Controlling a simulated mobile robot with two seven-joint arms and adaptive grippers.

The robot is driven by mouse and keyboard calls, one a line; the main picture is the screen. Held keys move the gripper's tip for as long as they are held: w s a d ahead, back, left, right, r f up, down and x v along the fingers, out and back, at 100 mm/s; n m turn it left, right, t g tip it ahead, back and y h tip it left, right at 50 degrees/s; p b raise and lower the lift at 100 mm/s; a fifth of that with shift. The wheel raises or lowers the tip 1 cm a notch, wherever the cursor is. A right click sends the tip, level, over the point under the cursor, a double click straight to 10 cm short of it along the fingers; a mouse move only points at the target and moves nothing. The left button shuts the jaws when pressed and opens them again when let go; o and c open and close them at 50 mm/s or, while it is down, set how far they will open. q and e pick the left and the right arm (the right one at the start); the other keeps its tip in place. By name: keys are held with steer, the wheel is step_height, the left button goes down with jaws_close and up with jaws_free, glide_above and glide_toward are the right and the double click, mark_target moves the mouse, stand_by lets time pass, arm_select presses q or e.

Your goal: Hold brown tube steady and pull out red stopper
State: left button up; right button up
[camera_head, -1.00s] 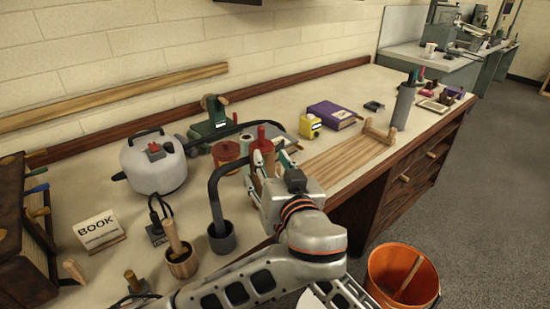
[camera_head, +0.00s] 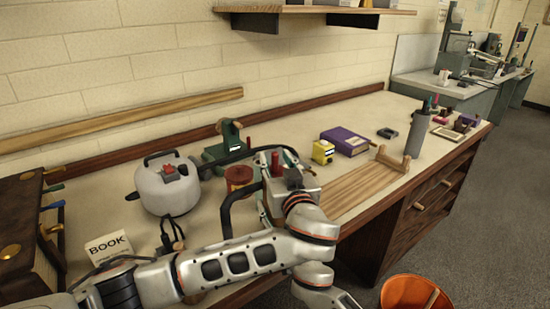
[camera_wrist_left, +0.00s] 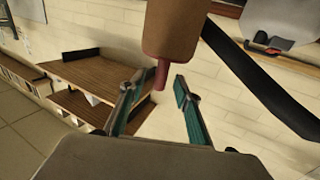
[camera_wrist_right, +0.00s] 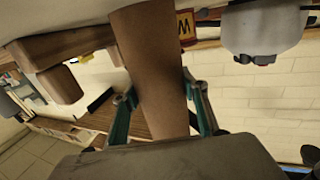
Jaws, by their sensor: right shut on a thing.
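The brown tube (camera_wrist_right: 150,75) stands between the fingers of my right gripper (camera_wrist_right: 160,105), which is shut on it in the right wrist view. The left wrist view, which is upside down, shows the tube's end (camera_wrist_left: 172,35) with the slim red stopper (camera_wrist_left: 161,76) sticking out of it. My left gripper (camera_wrist_left: 160,82) is open, with the stopper's end between its fingertips and gaps beside it. In the head view the stopper (camera_head: 276,160) shows just above my left gripper. My left gripper hides most of the tube there, and my right gripper is hidden.
A yellow box (camera_head: 322,152), a purple book (camera_head: 345,141) and a wooden rack (camera_head: 365,187) lie to the right. A black curved arm (camera_head: 229,205) passes close by.

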mark_target(275, 153)
arm_select(q)
steer(key=shift+x, duration=0.8)
steer(key=shift+s, duration=0.1)
jaws_close()
steer(key=shift+r, duration=0.45)
steer(key=shift+r, duration=1.3)
arm_select(e)
steer(key=o, duration=1.3)
steer(key=shift+o, duration=0.2)
steer(key=shift+s, duration=0.1)
